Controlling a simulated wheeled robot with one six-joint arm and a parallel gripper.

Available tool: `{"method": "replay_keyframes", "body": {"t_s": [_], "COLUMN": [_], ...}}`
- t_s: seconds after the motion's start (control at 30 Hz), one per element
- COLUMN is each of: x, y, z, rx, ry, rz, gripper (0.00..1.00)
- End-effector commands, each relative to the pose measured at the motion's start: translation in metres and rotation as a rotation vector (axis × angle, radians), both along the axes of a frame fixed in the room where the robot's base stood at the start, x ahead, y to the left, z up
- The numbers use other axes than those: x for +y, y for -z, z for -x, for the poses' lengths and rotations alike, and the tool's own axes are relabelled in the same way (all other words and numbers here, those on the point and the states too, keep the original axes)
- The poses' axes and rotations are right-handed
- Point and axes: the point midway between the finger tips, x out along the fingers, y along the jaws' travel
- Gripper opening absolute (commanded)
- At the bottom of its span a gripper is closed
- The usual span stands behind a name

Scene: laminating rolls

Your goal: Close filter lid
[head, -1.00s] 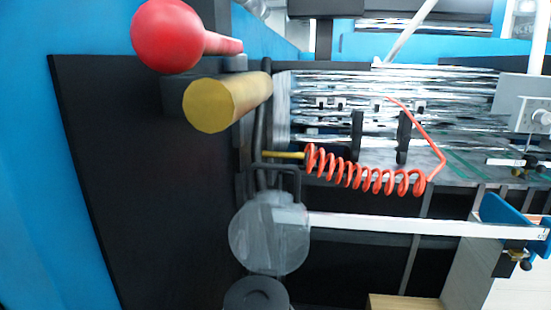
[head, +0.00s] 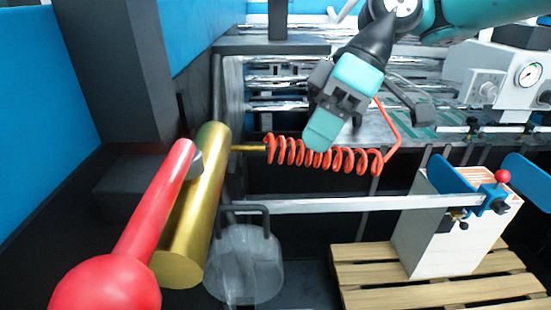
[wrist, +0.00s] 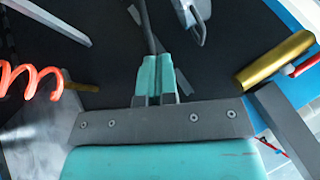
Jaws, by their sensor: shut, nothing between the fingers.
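A clear, greyish round container (head: 243,265), which looks like the filter, stands at the lower middle of the head view. A black looped handle (head: 250,210) rises at its top. I cannot tell its lid apart from its body, or whether the lid is open. My gripper (head: 319,138) has teal fingers, shut and empty. In the head view it overlaps the red coiled hose, above and right of the container. In the wrist view the shut fingers (wrist: 156,62) point at a dark surface. A pale, see-through surface (wrist: 35,130) at lower left may be the container.
The red coiled hose (head: 330,160) runs right from a brass stub. A gold cylinder (head: 200,205) and a red ball-ended lever (head: 110,285) stand left of the container. A white bar (head: 350,203) crosses behind it. A wooden pallet (head: 440,297) with a white stack lies right.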

Motion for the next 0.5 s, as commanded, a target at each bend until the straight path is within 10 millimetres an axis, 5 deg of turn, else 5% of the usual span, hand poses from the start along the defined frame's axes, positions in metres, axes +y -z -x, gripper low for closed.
{"method": "replay_keyframes", "body": {"t_s": [0.17,0.5], "x": [0.002,0.021], "y": [-0.01,0.027], "z": [-0.015,0.003], "rx": [-0.015,-0.016], "ry": [-0.124,-0.137], "rz": [-0.035,-0.039], "gripper": [0.0,0.0]}}
